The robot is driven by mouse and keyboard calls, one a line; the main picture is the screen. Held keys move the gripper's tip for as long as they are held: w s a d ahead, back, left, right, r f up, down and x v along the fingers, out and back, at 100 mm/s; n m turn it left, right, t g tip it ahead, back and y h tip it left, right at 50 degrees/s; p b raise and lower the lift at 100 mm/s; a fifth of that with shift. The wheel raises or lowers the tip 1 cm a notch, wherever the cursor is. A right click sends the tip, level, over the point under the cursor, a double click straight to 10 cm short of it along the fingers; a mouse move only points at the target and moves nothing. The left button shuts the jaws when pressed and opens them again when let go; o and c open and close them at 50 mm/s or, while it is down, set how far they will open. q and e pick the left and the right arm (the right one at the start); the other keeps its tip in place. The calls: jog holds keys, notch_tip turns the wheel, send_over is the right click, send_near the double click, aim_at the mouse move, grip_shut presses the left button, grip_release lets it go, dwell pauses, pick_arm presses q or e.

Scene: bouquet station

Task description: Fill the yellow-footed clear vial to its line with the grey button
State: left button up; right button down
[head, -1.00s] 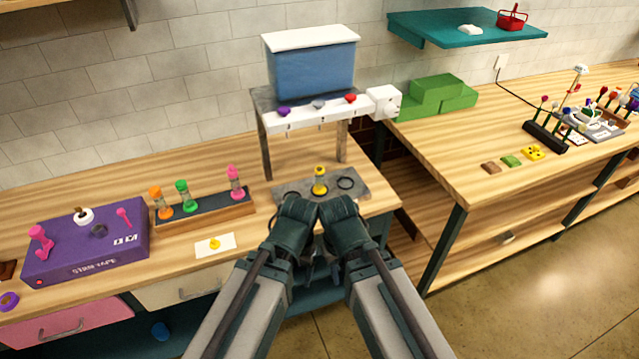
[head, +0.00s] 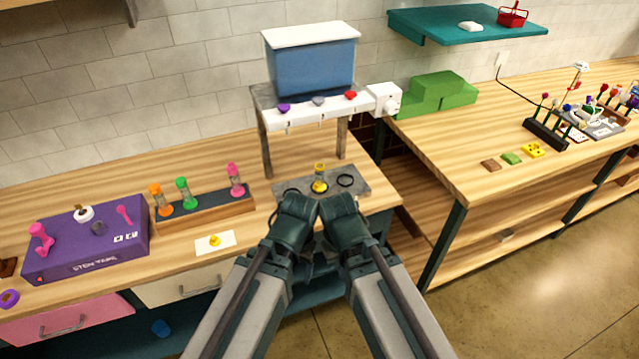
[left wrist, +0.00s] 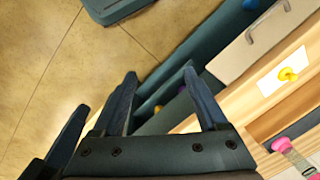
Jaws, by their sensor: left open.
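The yellow-footed clear vial (head: 319,179) stands upright on the grey base plate (head: 360,192) under the dispenser, between dark rings. Its line and fill level are too small to read. The grey button (head: 318,101) is on the white front bar of the dispenser, between a purple and a red button. My left gripper (head: 294,216) is just in front of the plate, below the vial in the picture. Its open, empty fingers (left wrist: 160,72) show in the left wrist view. My right gripper (head: 340,212) is close beside it; its fingers are hidden in the head view.
A blue tank (head: 312,70) tops the dispenser. A purple box (head: 88,242) is farther left. A gap separates the right bench.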

pick_arm(q)
jog(key=shift+c, duration=0.2)
dwell(0.6)
grip_shut()
dwell(1.5)
